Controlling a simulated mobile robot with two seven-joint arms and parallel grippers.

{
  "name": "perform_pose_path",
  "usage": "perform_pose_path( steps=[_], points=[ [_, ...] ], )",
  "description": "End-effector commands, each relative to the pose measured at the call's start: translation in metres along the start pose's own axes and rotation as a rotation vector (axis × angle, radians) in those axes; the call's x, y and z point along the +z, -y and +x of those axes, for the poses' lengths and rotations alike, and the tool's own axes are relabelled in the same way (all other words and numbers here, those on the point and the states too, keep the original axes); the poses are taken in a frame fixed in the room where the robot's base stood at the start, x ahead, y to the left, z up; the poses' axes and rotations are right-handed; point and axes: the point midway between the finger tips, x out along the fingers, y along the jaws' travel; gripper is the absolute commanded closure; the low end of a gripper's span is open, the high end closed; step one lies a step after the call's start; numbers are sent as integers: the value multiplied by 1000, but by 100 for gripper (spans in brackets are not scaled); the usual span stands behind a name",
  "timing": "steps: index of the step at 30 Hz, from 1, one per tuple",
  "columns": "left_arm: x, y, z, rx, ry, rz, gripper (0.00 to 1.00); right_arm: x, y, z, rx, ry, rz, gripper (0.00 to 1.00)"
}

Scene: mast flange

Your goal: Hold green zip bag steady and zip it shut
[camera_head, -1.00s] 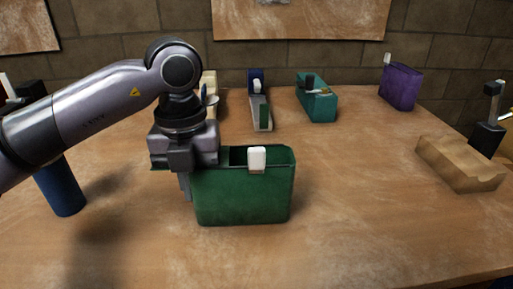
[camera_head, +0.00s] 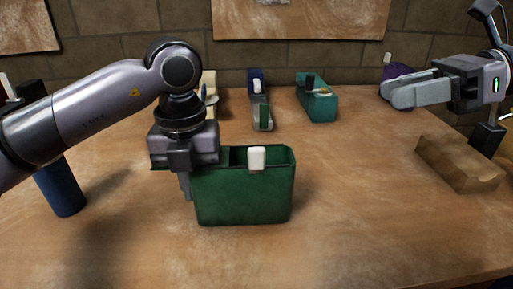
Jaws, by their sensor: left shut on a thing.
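The green zip bag (camera_head: 243,199) stands upright on the table in front of me, its top open. A white zip slider (camera_head: 257,158) sits on its front rim, right of the middle. My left gripper (camera_head: 186,188) is shut on the bag's left end from above; its fingers partly hide that corner. My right gripper (camera_head: 392,94) is at the upper right, above the table and well away from the bag, pointing left. Its fingers look close together from this side, and I cannot tell whether there is a gap.
A blue cylinder (camera_head: 60,187) stands at the left. A teal case (camera_head: 318,104), a grey and blue item (camera_head: 261,111) and a purple bag (camera_head: 392,75) stand at the back.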

Motion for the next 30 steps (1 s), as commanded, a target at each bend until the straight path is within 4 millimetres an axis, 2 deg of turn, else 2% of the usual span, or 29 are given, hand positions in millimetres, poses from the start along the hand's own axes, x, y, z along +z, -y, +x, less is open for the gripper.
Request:
perform_pose_path(
  steps=[1,6,12,19,30],
  points=[
    [0,0,0,0,0,0,100,0,-9,21,44,-18,-33,62],
    [0,0,0,0,0,0,100,-1,-31,66,124,-66,-127,62],
    [0,0,0,0,0,0,100,0,-47,91,167,-89,-189,62],
    [0,0,0,0,0,0,100,-2,-53,112,176,-95,-202,62],
    [0,0,0,0,0,0,100,-10,-65,182,176,-93,-201,62]
  ],
)
